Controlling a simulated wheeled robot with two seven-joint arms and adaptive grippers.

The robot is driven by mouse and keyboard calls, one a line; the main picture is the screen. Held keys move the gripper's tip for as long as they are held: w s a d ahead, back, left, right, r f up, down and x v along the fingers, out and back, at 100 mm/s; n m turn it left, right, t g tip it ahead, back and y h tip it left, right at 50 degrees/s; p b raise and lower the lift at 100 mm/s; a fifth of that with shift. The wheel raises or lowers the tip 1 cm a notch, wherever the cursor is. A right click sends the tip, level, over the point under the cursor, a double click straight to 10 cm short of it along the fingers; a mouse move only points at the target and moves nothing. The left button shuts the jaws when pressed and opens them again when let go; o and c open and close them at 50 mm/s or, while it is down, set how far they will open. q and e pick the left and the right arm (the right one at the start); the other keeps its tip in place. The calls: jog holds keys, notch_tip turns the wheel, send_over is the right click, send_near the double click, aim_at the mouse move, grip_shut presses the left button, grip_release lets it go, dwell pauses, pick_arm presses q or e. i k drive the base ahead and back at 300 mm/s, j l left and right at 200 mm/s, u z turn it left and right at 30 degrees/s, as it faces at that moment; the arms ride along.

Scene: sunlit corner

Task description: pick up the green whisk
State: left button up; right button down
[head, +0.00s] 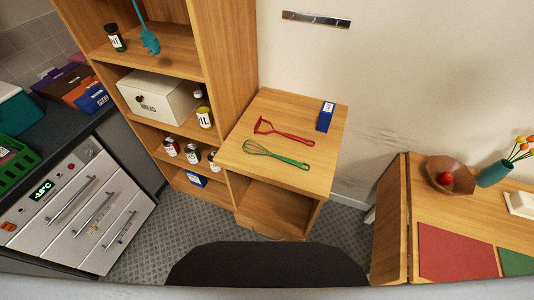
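The green whisk (276,153) lies flat on top of a small wooden cabinet (289,114), near its front edge. Its wire loops point left and its green handle points right. A red peeler-like utensil (283,133) lies just behind it, apart from it. Neither of my grippers shows in the head view.
A blue box (325,116) stands at the cabinet's back right. A tall wooden shelf (232,62) with jars and a bread box (159,97) adjoins it on the left. A wooden table (457,216) with a bowl (450,175) and vase (494,173) is at right. Grey floor (226,226) lies in front.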

aim_at(298, 165)
jog(key=k+l+z, duration=0.35)
jog(key=l, duration=0.3)
jog(key=k+l+z, duration=0.2)
jog(key=l, duration=0.15)
